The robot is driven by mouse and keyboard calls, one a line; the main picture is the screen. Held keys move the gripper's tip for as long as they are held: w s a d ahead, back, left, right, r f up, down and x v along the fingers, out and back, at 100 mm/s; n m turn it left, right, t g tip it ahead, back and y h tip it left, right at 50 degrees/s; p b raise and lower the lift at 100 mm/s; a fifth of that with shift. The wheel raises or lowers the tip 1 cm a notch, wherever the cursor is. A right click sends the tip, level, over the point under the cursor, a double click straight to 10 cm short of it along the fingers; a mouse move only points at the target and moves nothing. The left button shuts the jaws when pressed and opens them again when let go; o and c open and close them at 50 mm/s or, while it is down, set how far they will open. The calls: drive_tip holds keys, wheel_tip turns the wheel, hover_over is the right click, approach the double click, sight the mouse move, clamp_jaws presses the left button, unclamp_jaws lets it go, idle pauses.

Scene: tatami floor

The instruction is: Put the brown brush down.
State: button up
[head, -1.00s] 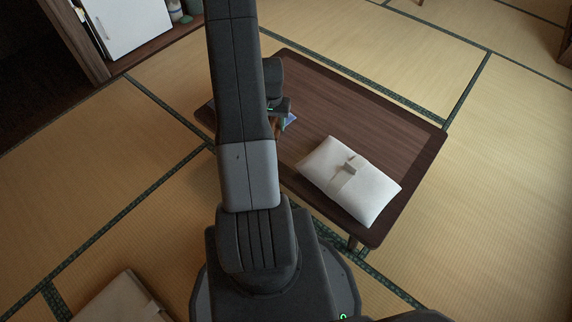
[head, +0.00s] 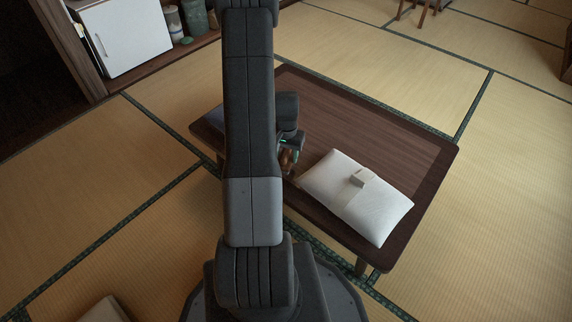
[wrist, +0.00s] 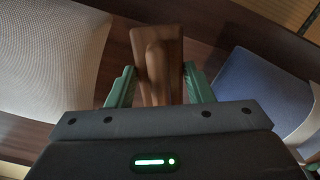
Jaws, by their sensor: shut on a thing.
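The brown brush (wrist: 158,52) shows in the wrist view between the two green fingers of my gripper (wrist: 155,82), which is shut on it. In the head view the brush (head: 286,160) is a small brown shape below my gripper (head: 288,146), partly hidden by my arm. It is over the dark wooden low table (head: 345,110), left of the white cushion-like bundle. I cannot tell whether the brush touches the table top.
A white bundle with a band (head: 385,212) lies on the table's near right part. A blue item (wrist: 250,88) lies on the other side of the gripper. The table's far right part is clear. A white cabinet (head: 125,35) stands at the back left.

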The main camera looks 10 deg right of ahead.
sight(286, 152)
drive_tip(key=shift+f+b, duration=0.55)
drive_tip(key=shift+f, duration=1.2)
drive_tip(key=shift+f, duration=0.15)
drive_tip(key=o, duration=0.9)
wheel_tip(286, 152, up, 12)
drive_tip(key=p, duration=0.4)
drive_tip(key=shift+p, duration=0.3)
wheel_tip(286, 152, down, 13)
drive_tip(key=b, duration=0.5)
drive_tip(key=shift+r, duration=0.2)
drive_tip(key=shift+r+p, duration=0.9)
drive_tip(key=shift+r, duration=1.35)
